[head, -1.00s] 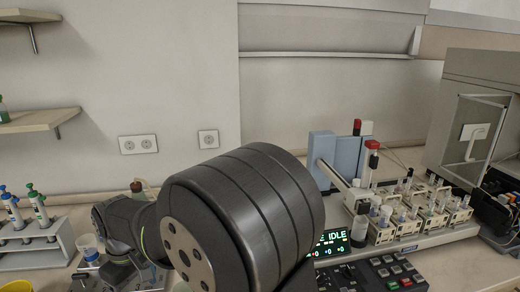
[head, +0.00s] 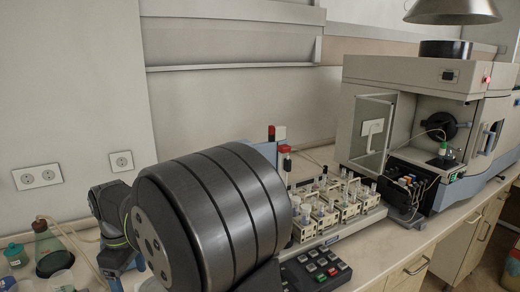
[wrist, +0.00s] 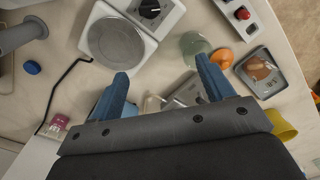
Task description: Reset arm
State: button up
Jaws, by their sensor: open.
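My gripper (wrist: 160,88) shows in the wrist view with its two blue fingers spread apart and nothing between them. It hangs over the bench, pointing down at a white hot plate or balance with a round plate (wrist: 116,42). In the head view my arm's large dark joint fills the lower middle and the gripper itself is hidden. The spectrometer (head: 410,85) stands at the right with its clear door swung out. The autosampler racks (head: 330,212) with several vials stand in front of it.
A keypad (head: 316,268) lies near the bench's front edge. A green flask (head: 50,245) stands at the left.

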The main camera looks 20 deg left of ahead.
jog(key=w+d+r, duration=0.1)
jog(key=w+d, duration=0.7)
jog(key=w, duration=0.3)
jog(key=shift+w+d+r, duration=0.2)
jog(key=shift+w+d, duration=0.05)
jog(key=shift+w, duration=0.05)
dwell(1.9)
